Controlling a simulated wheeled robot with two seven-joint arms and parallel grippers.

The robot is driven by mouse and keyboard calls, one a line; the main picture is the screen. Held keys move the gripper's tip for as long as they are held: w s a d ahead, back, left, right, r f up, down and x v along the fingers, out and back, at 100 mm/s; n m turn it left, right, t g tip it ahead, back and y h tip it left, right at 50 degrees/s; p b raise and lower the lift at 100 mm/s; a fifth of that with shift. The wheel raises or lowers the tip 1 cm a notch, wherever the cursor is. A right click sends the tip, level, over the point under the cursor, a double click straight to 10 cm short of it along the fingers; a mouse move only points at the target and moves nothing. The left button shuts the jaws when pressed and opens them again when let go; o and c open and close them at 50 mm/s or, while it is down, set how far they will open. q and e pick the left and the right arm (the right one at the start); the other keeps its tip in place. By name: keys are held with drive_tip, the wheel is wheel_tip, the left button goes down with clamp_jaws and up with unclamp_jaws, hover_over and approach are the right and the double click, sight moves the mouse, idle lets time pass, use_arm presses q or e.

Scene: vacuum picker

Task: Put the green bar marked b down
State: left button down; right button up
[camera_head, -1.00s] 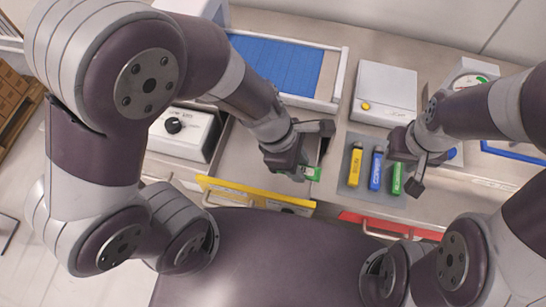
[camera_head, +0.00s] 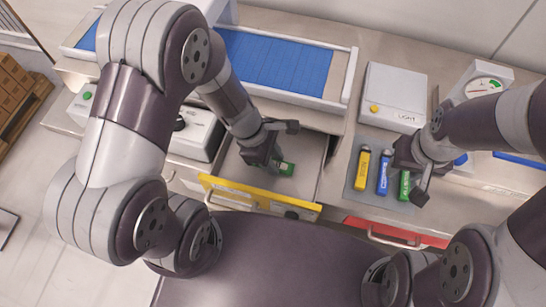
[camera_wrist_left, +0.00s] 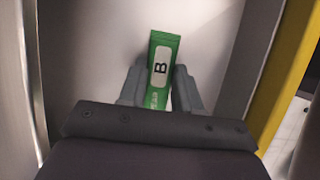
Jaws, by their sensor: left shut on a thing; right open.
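The green bar marked B (camera_wrist_left: 161,70) is between the fingers of my left gripper (camera_wrist_left: 160,92) in the left wrist view, its lettered face up and its far end sticking out past the fingertips. The head view shows the same green bar (camera_head: 286,169) at my left gripper (camera_head: 270,158), inside the open drawer with the yellow front (camera_head: 258,197). My left gripper is shut on the bar. Whether the bar touches the drawer floor (camera_wrist_left: 120,45) I cannot tell. My right gripper (camera_head: 413,190) is open, over the grey mat's right side beside another green bar (camera_head: 404,186).
A yellow bar (camera_head: 362,167) and a blue bar (camera_head: 384,173) lie on the grey mat (camera_head: 372,191). A white box with a yellow button (camera_head: 394,92) stands behind. A red-fronted drawer (camera_head: 395,231) is below the mat. A blue-topped tray (camera_head: 280,66) lies behind the yellow drawer.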

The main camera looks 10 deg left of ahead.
use_arm(q)
drive_tip(key=c, duration=0.8)
unclamp_jaws()
drive_tip(key=a+r+m+y+p, duration=0.1)
drive_tip(key=a+r+m, duration=0.2)
drive_tip(key=m, duration=0.3)
drive_tip(key=a+r+m+t+y+p, duration=0.1)
drive_tip(key=a+r+m+y, duration=0.1)
drive_tip(key=r+m, duration=0.3)
drive_tip(key=a+r+m+y+p, duration=0.1)
drive_tip(key=a+r+m, duration=0.3)
drive_tip(key=m, duration=0.3)
drive_tip(key=shift+s+a+r+t+y, duration=0.15)
drive_tip(key=shift+s+r+t+y, duration=0.15)
drive_tip(key=shift+r, duration=0.2)
